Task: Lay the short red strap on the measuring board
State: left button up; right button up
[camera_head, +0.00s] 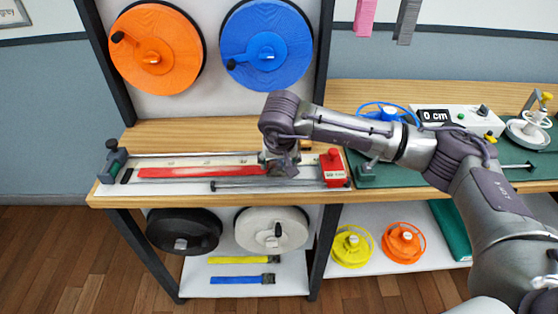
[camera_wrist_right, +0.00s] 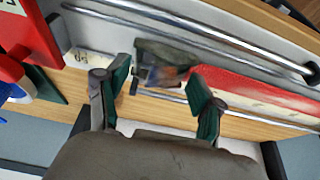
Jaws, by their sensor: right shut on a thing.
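The red strap (camera_head: 200,172) lies stretched flat along the measuring board (camera_head: 125,190), a long pale board with metal rails on the wooden bench. Its right end is hidden by my right gripper (camera_head: 281,166) in the head view. In the right wrist view the red strap (camera_wrist_right: 255,90) runs to a grey buckle (camera_wrist_right: 162,65) between the fingers of my right gripper (camera_wrist_right: 155,100), which is shut on this end. Whether the strap touches the board along its whole length is hard to tell. My left gripper is not in view.
A dark grey clamp (camera_head: 114,162) stands at the board's left end and a red block (camera_head: 332,168) at its right. Orange (camera_head: 157,48) and blue (camera_head: 266,44) reels hang above. Yellow (camera_head: 244,260) and blue (camera_head: 242,278) straps lie on the shelf below.

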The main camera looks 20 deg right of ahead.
jog(key=o, duration=1.3)
jog(key=v, duration=1.2)
